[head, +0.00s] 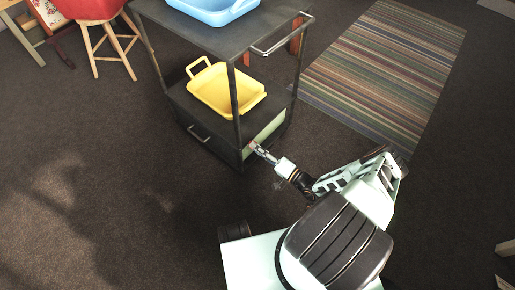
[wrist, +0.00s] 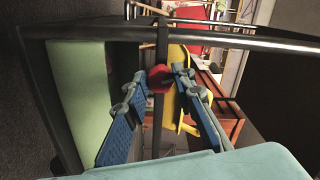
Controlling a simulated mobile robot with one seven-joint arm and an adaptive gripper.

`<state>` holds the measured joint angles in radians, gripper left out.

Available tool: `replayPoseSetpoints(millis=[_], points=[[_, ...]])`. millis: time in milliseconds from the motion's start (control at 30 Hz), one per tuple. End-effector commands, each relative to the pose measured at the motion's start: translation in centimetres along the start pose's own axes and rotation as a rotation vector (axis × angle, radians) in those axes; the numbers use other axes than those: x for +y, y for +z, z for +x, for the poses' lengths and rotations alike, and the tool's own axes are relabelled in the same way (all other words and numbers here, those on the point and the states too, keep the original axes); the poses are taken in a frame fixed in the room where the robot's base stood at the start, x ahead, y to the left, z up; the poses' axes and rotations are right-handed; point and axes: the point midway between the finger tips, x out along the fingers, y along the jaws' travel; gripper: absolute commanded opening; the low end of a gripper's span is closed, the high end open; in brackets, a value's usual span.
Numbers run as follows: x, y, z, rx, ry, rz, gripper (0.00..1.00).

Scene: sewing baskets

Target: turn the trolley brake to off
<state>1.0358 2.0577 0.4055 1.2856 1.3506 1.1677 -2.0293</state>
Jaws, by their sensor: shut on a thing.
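The dark trolley (head: 232,108) stands at the top middle of the head view, with an upper and a lower shelf. My gripper (head: 257,148) is at the trolley's near lower right corner. In the wrist view my gripper (wrist: 160,76) has its two blue fingers on either side of a small red knob (wrist: 158,79), which looks like the trolley brake. The fingers are shut on this knob, which sits in front of a dark upright post. Its brake setting cannot be read. In the head view the knob is hidden or too small to make out.
A blue bin (head: 213,10) stands on the upper shelf and a yellow bin (head: 226,92) on the lower one. A striped rug (head: 385,70) lies to the right of the trolley. A wooden stool (head: 107,45) stands at the upper left. The floor in front is clear.

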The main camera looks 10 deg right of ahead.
Motion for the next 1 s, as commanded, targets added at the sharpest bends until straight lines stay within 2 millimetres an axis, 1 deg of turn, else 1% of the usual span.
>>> replayPoseSetpoints(millis=[700,1000], points=[[0.31,-0.18,-0.02,0.002,0.001,-0.669,0.0],[0.33,-0.21,-0.03,0.002,0.002,-0.874,0.0]])
